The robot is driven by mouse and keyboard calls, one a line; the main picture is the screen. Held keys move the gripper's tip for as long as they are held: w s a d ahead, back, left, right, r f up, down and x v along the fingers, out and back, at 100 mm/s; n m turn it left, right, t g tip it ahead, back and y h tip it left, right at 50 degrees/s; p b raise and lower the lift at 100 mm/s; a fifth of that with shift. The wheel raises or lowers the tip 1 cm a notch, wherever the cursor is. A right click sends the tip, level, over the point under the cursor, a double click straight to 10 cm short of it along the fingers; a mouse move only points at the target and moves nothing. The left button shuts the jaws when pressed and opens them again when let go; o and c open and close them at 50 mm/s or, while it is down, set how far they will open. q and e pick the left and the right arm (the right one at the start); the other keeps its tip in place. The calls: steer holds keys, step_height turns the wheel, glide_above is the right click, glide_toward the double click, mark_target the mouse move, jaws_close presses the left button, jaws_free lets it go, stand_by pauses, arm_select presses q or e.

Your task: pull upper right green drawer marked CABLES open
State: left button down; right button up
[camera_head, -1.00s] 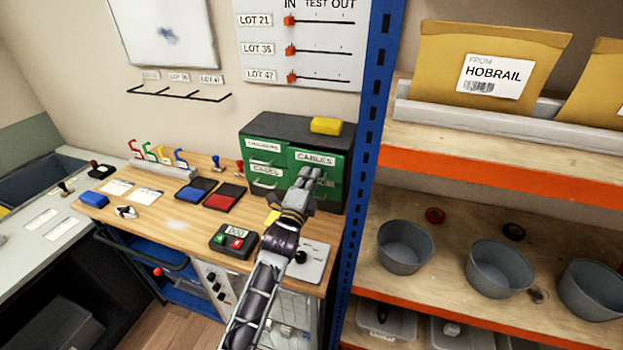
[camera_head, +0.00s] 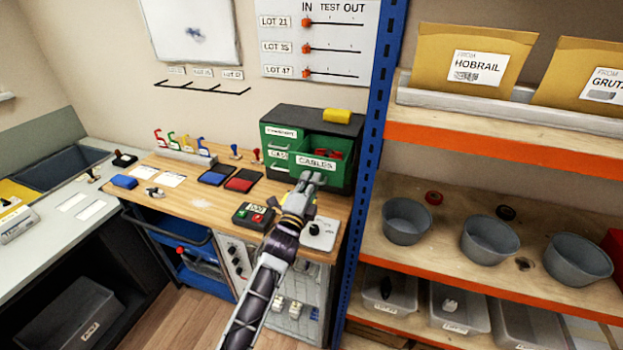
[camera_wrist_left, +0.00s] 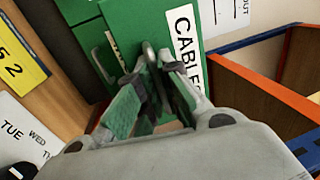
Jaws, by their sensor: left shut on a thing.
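The green drawer marked CABLES (camera_head: 331,165) is the upper right one of the dark green cabinet (camera_head: 284,116). It stands pulled out toward me, and something red shows inside it. My left gripper (camera_head: 311,178) is at its front, just below the label, shut on the drawer's handle. In the left wrist view my left gripper's fingers (camera_wrist_left: 155,88) close around the handle beside the CABLES label (camera_wrist_left: 186,50). The lower right drawer is hidden behind the open drawer and the gripper. My right gripper is not in view.
A yellow block (camera_head: 337,116) lies on the cabinet top. Red and blue ink pads (camera_head: 242,181) and a button box (camera_head: 253,216) lie on the wooden bench (camera_head: 188,206). A blue rack post (camera_head: 377,120) stands close to the cabinet's right.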

arm_select(q)
steer(key=shift+s+a, duration=0.1)
steer(key=shift+s, duration=0.3)
steer(key=c, duration=1.6)
jaws_free()
steer(key=shift+s, duration=0.1)
steer(key=v, duration=1.1)
steer(key=shift+s+a+f, duration=0.15)
steer(key=shift+s, duration=0.2)
steer(key=shift+a+f, duration=0.1)
